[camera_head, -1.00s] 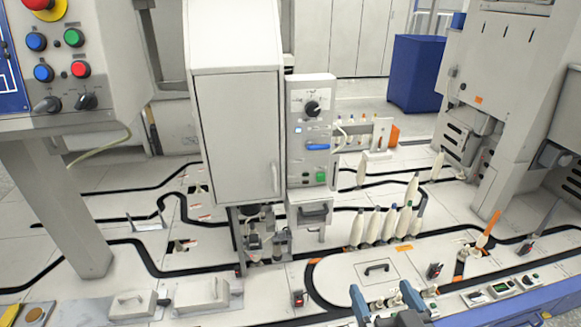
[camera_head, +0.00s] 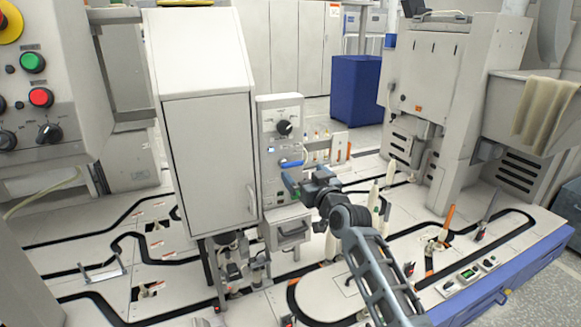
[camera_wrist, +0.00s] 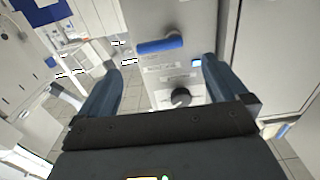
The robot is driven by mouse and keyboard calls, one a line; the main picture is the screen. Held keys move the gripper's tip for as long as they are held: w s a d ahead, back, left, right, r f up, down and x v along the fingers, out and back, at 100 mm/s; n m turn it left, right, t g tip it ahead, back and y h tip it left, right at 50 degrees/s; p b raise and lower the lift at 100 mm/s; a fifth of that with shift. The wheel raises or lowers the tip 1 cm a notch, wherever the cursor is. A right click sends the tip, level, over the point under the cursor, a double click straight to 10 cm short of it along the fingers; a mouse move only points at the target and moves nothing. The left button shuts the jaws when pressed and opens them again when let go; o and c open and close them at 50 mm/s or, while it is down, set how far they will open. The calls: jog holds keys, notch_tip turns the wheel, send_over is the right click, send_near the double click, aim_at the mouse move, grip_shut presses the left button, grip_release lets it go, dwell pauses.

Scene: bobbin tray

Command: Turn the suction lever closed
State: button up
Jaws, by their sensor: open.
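The blue-handled lever (camera_head: 291,163) sits on the front of the grey control box (camera_head: 268,175), below a black knob. It lies roughly level across the panel. In the wrist view the blue lever (camera_wrist: 160,45) shows ahead of my fingers, nearer the left one, touching neither. My gripper (camera_head: 294,184) is in front of the box, just below and right of the lever in the head view. Its two blue-grey fingers are apart and empty in the wrist view (camera_wrist: 163,70). My gripper hides part of the lower panel.
The black knob (camera_head: 284,127) is above the lever; it also shows between my fingers in the wrist view (camera_wrist: 180,97). A tall grey cabinet (camera_head: 210,160) stands directly left of the box. White bobbins (camera_head: 377,205) stand right of my gripper. A drawer-like handle (camera_head: 293,230) is below.

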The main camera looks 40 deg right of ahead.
aim_at(294, 163)
jog(key=x, duration=0.6)
jog(key=shift+c, duration=0.5)
jog(key=shift+s, duration=0.1)
jog(key=c, duration=1)
jog(key=shift+o, duration=0.2)
